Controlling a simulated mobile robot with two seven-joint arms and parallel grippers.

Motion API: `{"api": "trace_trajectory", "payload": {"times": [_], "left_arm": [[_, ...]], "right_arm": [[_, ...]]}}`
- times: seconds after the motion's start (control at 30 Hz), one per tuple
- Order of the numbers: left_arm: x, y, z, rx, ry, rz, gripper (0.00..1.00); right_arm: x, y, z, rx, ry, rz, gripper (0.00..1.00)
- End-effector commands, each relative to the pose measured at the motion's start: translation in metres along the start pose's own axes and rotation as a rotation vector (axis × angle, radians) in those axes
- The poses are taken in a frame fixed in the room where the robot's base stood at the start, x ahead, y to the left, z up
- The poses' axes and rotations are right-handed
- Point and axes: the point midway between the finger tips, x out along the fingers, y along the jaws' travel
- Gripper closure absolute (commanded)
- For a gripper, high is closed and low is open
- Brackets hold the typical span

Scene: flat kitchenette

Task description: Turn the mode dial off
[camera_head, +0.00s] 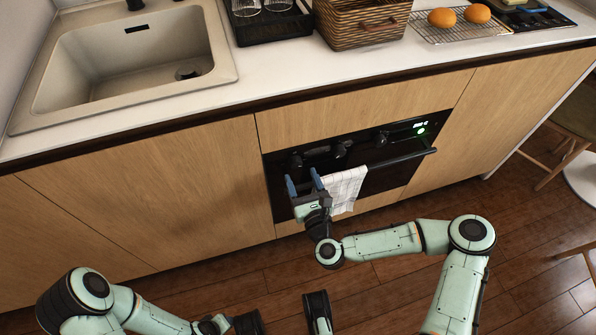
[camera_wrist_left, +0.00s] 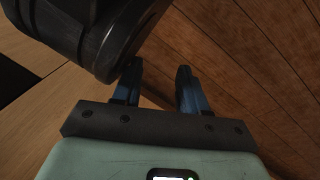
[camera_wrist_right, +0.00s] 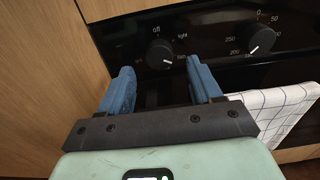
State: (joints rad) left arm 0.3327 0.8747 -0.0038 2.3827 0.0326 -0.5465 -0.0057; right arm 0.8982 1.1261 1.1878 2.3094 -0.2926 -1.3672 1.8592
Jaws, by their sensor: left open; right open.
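The mode dial (camera_wrist_right: 160,54) is the black knob at the left of the oven panel, with "off" printed above it. Its white mark points to the lower right, away from "off". In the head view this leftmost dial (camera_head: 295,162) is just beyond my right gripper (camera_head: 302,179). In the right wrist view my right gripper (camera_wrist_right: 159,66) is open and empty, its blue fingers on either side of the dial's position. I cannot tell whether they touch it. My left gripper (camera_wrist_left: 160,68) is open and empty, low over the floor.
A second dial (camera_wrist_right: 262,40) with temperature numbers is to the right. A checked towel (camera_head: 345,188) hangs on the oven handle (camera_head: 402,158). A green light (camera_head: 421,130) shows on the panel. The sink (camera_head: 130,60), basket (camera_head: 362,22) and buns (camera_head: 442,17) are on the counter above.

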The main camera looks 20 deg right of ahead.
Motion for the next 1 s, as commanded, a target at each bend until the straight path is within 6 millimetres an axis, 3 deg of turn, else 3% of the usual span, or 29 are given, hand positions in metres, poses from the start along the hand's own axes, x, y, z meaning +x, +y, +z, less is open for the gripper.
{"api": "trace_trajectory", "payload": {"times": [0.2,0.6,0.77,1.0], "left_arm": [[0.010,-0.011,0.012,-0.012,-0.041,-0.019,0.57],[0.011,-0.013,0.015,-0.015,-0.052,-0.024,0.57],[0.011,-0.013,0.015,-0.015,-0.051,-0.024,0.57],[0.009,-0.012,0.014,-0.013,-0.048,-0.022,0.57]], "right_arm": [[0.029,0.000,-0.001,-0.002,-0.001,0.001,0.36],[0.035,0.000,0.000,-0.001,0.000,0.001,0.36],[0.035,0.000,0.000,-0.001,0.000,0.001,0.88],[0.035,0.000,0.000,-0.010,0.000,0.001,0.92]]}}
